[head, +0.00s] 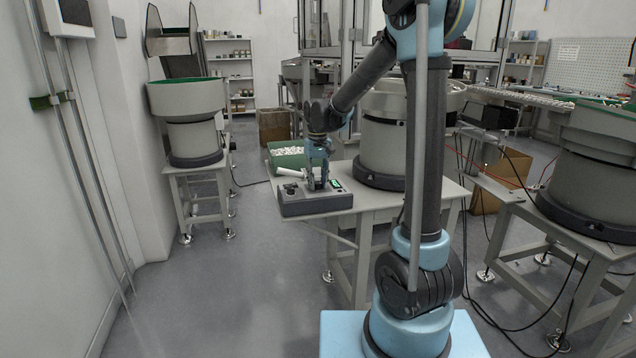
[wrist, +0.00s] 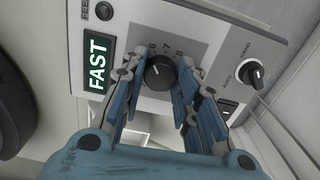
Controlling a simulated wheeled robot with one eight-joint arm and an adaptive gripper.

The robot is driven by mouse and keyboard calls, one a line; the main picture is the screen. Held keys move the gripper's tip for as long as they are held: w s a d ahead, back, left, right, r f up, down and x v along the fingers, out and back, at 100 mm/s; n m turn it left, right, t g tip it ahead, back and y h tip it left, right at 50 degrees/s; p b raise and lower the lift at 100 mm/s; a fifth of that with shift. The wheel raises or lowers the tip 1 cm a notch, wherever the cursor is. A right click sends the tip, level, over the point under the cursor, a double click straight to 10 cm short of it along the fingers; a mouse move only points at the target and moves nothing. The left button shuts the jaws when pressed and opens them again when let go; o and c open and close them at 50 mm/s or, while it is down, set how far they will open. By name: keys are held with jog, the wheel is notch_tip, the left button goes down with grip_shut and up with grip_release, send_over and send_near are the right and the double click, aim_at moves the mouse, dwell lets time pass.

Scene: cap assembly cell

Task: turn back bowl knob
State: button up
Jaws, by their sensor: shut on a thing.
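The round black bowl knob (wrist: 160,73) sits on the grey control box (head: 308,204), beside a printed scale showing 6, 7 and 8. A light mark shows on the knob's face. My gripper (wrist: 160,82) is shut on this knob, with one blue-grey finger on each side. A lit display (wrist: 97,65) to the left of the knob reads FAST.
The box stands at the front of a grey table (head: 372,211). A large bowl feeder (head: 385,142) is right behind it. A green tray (head: 286,160) of white parts lies behind the box. Another feeder (head: 192,138) stands left. Open floor lies left of the table.

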aim_at(319, 182)
jog(key=n, duration=0.5)
jog(key=shift+d+n, duration=0.1)
jog(key=shift+n, duration=0.2)
jog(key=n, duration=0.4)
jog(key=shift+w+n, duration=0.1)
jog(key=shift+n, duration=0.3)
jog(key=shift+d, duration=0.1)
jog(key=o, duration=1.1)
jog(key=shift+c, duration=0.2)
jog(key=shift+r, duration=0.1)
notch_tip(319, 182, up, 12)
